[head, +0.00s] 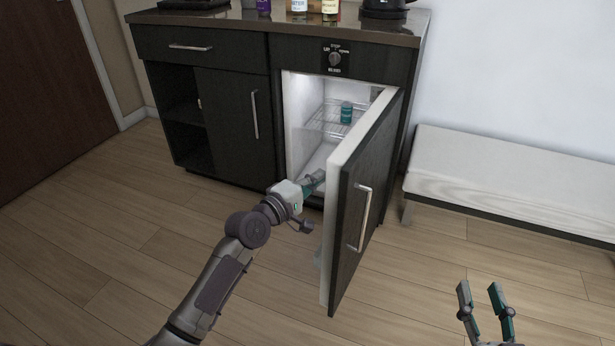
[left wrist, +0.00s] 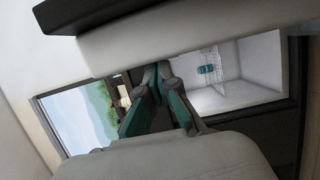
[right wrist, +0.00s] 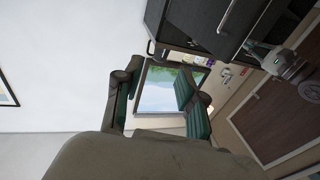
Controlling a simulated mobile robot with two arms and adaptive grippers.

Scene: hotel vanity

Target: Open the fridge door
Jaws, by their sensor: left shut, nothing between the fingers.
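The fridge door (head: 350,210), dark with a white inner side and a vertical metal handle (head: 361,217), stands wide open toward the front in the head view. The fridge interior (head: 301,112) is lit, with a wire shelf and a teal can (head: 346,112) on it. My left gripper (head: 316,182) is at the opening, beside the door's white inner side; its fingers are shut with nothing between them. They also show in the left wrist view (left wrist: 157,78), below the pale door panel. I cannot tell whether they touch the door. My right gripper (head: 483,290) is open and empty over the floor.
A padded bench (head: 500,180) stands right of the cabinet. Bottles (head: 299,6) and a black kettle (head: 384,8) stand on the counter (head: 230,20). A closed cupboard door (head: 233,125) is left of the fridge. The wooden floor in front is clear.

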